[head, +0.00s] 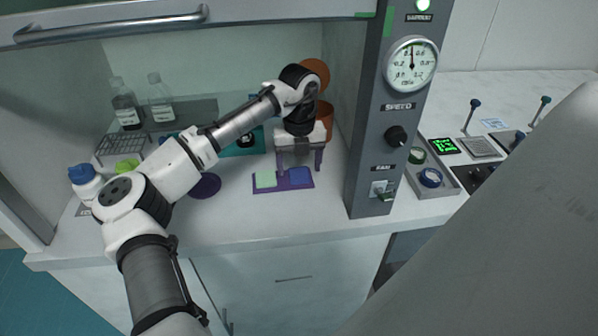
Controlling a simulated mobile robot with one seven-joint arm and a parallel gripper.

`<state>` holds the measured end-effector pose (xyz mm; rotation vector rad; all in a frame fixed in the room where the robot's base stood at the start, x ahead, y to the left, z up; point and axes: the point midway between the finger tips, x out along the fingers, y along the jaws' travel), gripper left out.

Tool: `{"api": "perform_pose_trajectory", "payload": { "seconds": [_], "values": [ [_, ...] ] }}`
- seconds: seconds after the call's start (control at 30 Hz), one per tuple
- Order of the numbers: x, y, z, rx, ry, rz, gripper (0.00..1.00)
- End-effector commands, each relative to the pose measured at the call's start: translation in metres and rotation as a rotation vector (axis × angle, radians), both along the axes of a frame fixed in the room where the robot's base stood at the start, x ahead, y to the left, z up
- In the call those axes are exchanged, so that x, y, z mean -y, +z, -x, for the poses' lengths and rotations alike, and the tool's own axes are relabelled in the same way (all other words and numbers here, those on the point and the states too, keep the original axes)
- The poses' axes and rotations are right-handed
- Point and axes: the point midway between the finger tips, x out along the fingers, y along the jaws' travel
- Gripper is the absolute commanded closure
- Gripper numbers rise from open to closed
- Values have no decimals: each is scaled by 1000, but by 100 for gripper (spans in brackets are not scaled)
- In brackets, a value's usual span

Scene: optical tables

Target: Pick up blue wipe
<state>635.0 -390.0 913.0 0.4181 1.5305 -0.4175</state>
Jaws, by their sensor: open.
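The blue wipe (300,176) lies flat on the right part of a purple tray (283,188), on the white work surface of the hood. A pale green wipe (265,180) lies beside it on the left. My gripper (299,170) points down with its fingers spread. In this view its fingertips appear just above and behind the blue wipe, one toward each side. Nothing shows between the fingers. I cannot tell from this one view how high the fingertips are over the wipe.
An orange container (328,118) stands behind my gripper. A teal box (240,143), a purple disc (205,186), bottles (161,103) and a wire rack (120,147) are to the left. The hood's grey control post (378,155) rises on the right. The front work surface is clear.

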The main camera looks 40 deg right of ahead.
Motion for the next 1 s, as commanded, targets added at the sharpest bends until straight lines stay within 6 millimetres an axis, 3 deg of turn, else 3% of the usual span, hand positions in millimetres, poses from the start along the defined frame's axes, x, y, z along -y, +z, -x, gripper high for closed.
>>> {"api": "perform_pose_trajectory", "payload": {
  "seconds": [0.13,0.37,0.73,1.0],
  "values": [
    [-1,-14,0,0,1,-1,29],
    [0,-17,0,0,1,0,29],
    [0,-16,0,0,1,0,75],
    [0,-16,0,0,1,0,77]
  ]
}}
